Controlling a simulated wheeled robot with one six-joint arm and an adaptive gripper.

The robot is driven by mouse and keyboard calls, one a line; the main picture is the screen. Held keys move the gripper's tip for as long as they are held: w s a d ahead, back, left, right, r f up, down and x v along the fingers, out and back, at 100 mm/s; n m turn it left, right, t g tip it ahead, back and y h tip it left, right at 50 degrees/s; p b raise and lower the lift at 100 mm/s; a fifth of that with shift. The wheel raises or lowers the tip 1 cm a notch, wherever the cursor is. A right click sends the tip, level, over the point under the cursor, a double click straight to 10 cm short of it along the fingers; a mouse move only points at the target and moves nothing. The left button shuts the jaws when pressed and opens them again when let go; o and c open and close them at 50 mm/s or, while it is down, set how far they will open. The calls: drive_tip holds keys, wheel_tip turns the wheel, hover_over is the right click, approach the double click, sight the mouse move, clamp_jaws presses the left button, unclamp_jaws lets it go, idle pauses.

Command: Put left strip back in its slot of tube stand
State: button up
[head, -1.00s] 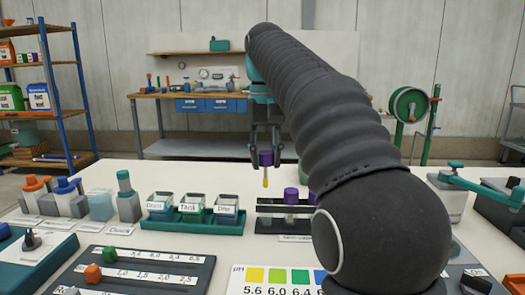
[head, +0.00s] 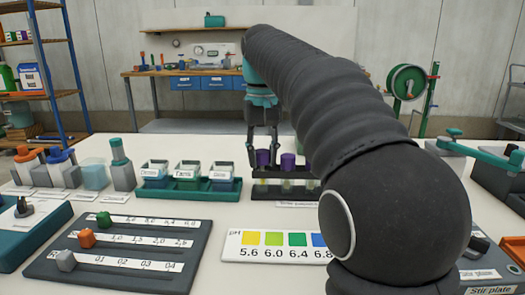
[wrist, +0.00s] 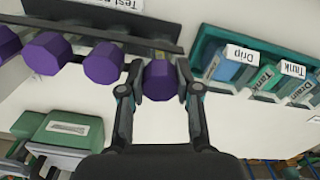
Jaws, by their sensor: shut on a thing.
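The left strip has a purple cap (head: 263,158) and a pale yellowish lower part. My gripper (head: 263,146) is shut on this cap from above; the wrist view shows the cap (wrist: 161,80) between both fingers. The strip stands upright at the left end of the dark tube stand (head: 285,197), its cap about level with its neighbours. Its lower end appears within the stand, but I cannot tell whether it is fully seated. Other purple-capped strips (head: 288,161) stand in a row to the right, partly hidden by my arm.
A green tray (head: 188,195) with three labelled cups stands just left of the stand. A pH colour card (head: 275,246) lies in front. A grey slider board (head: 115,255) is at front left. Bare white table lies between the stand and card.

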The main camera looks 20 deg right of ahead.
drive_tip(key=shift+f, duration=0.25)
drive_tip(key=o, duration=1)
wheel_tip(320, 180, up, 3)
drive_tip(key=p, duration=0.3)
drive_tip(key=shift+r, duration=2.05)
drive_tip(key=shift+s, duration=0.1)
